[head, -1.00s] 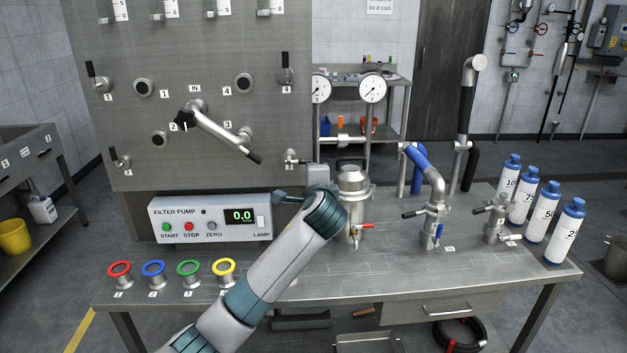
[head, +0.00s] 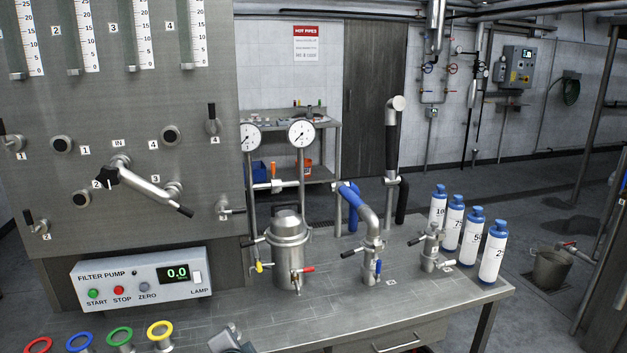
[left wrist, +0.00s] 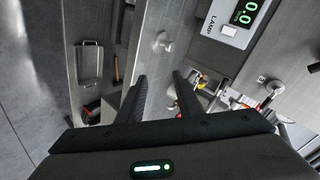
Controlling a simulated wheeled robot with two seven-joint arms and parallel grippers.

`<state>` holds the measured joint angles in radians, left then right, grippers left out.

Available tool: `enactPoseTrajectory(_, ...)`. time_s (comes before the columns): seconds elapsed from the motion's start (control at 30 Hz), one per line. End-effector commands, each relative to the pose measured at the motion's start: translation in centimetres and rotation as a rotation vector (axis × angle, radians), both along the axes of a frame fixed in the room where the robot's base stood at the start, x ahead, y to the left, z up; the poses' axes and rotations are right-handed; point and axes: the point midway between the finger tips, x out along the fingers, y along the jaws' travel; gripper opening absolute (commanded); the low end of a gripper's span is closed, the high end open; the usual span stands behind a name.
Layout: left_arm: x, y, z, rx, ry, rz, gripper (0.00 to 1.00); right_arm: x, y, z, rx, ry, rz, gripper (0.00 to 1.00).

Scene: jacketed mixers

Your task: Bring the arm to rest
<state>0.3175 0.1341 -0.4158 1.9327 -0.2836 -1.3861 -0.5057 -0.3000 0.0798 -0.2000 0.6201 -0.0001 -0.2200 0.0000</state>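My left gripper (left wrist: 160,76) shows in the left wrist view as two dark fingers. They are apart with nothing between them, with the steel bench and floor beyond. In the head view the arm no longer crosses the bench; a small grey piece at the bottom edge may be part of it, but I cannot tell. My right gripper is in neither view. The jacketed steel vessel (head: 289,250) stands upright on the bench with its lid on, clear of the gripper.
The filter pump box (head: 142,281) reads 0.0. Coloured ring ports, including the yellow one (head: 160,329), line the front left. A pipe with a blue sleeve (head: 350,194) and several blue-capped bottles, one here (head: 492,250), stand to the right. The bench front (head: 330,325) is largely clear.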

Motion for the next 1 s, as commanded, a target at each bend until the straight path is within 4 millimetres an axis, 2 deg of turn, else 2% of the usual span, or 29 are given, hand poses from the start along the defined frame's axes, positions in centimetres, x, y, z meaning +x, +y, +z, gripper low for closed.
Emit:
enactPoseTrajectory(0.03, -2.2, 0.2, -2.0, -0.045, 0.034, 0.02, 0.33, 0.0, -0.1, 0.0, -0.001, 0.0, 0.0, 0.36)
enactPoseTrajectory(0.2, -9.5, 1.0, -7.2, -0.192, 0.139, 0.101, 0.33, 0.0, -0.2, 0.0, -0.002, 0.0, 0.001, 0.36)
enactPoseTrajectory(0.3, -14.0, 1.5, -9.6, -0.27, 0.2, 0.156, 0.33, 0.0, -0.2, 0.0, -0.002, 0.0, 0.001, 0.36)
enactPoseTrajectory(0.5, -23.2, 2.6, -13.2, -0.41, 0.316, 0.28, 0.33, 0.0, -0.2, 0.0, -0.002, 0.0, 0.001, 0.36)
enactPoseTrajectory(0.6, -27.7, 3.1, -14.3, -0.469, 0.372, 0.345, 0.33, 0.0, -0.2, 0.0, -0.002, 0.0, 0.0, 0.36)
enactPoseTrajectory(0.7, -31.1, 3.5, -14.8, -0.511, 0.41, 0.397, 0.33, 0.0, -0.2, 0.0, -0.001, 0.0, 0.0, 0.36)
enactPoseTrajectory(0.8, -33.7, 3.8, -15.1, -0.539, 0.441, 0.439, 0.33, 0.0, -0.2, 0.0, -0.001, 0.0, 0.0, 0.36)
enactPoseTrajectory(1.0, -37.6, 4.3, -15.2, -0.58, 0.483, 0.501, 0.33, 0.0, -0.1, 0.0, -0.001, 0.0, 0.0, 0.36)
